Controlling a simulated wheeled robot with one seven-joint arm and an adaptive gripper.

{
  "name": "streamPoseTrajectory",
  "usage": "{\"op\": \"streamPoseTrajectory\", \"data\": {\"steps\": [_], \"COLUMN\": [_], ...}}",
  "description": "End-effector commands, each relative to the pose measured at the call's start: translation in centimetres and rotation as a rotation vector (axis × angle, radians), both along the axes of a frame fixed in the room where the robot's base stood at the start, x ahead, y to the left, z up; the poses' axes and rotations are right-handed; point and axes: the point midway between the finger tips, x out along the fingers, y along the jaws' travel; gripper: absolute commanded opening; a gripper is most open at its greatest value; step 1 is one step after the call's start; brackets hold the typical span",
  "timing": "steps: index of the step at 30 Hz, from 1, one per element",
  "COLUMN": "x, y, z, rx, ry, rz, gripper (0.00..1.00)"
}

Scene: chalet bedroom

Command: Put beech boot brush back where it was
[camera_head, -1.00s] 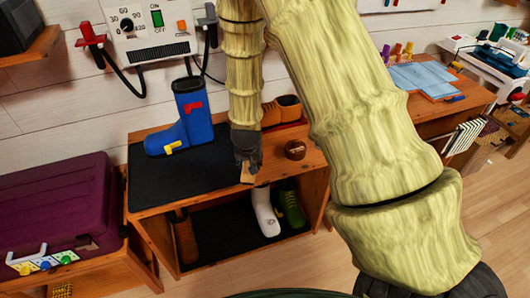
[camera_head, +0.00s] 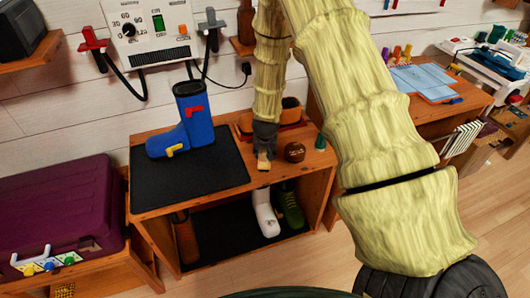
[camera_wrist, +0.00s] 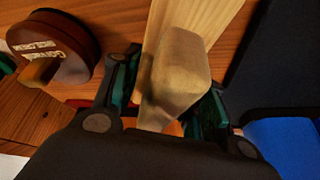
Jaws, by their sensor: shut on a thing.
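My gripper (camera_head: 264,146) hangs over the right part of the wooden bench top, between the black mat and a round brown tin (camera_head: 294,152). It is shut on the beech boot brush (camera_head: 263,165), a pale wooden piece jutting out below the fingers. In the wrist view the brush (camera_wrist: 182,72) sits between the two green-padded fingers (camera_wrist: 168,95), its blunt end toward the camera. Its bristles do not show. I cannot tell whether the brush touches the bench top. The tin (camera_wrist: 58,45) lies left of it in the wrist view.
A blue boot (camera_head: 195,120) stands on the black mat (camera_head: 190,177). Orange-brown shoes (camera_head: 291,112) sit behind my gripper, and a small green item (camera_head: 320,142) stands right of the tin. White (camera_head: 265,215) and green boots (camera_head: 290,212) stand on the shelf below. The mat's front is clear.

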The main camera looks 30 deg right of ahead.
Motion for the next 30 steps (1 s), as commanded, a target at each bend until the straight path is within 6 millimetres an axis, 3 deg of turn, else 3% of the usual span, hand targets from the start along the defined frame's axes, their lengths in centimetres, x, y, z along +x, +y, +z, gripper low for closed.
{"op": "streamPoseTrajectory", "data": {"steps": [4, 15, 16, 19, 30], "x": [0.02, 0.02, 0.01, 0.01, 0.02], "y": [-0.07, -0.04, -0.03, -0.03, -0.02], "z": [-1.12, -1.53, -1.49, -1.46, -1.18], "rx": [0.0, -0.001, -0.001, -0.001, -0.001], "ry": [-0.001, -0.001, -0.001, -0.001, -0.001], "rz": [-0.001, 0.0, 0.0, 0.0, 0.0], "gripper": [0.2, 0.2, 0.46, 0.64, 0.64]}}
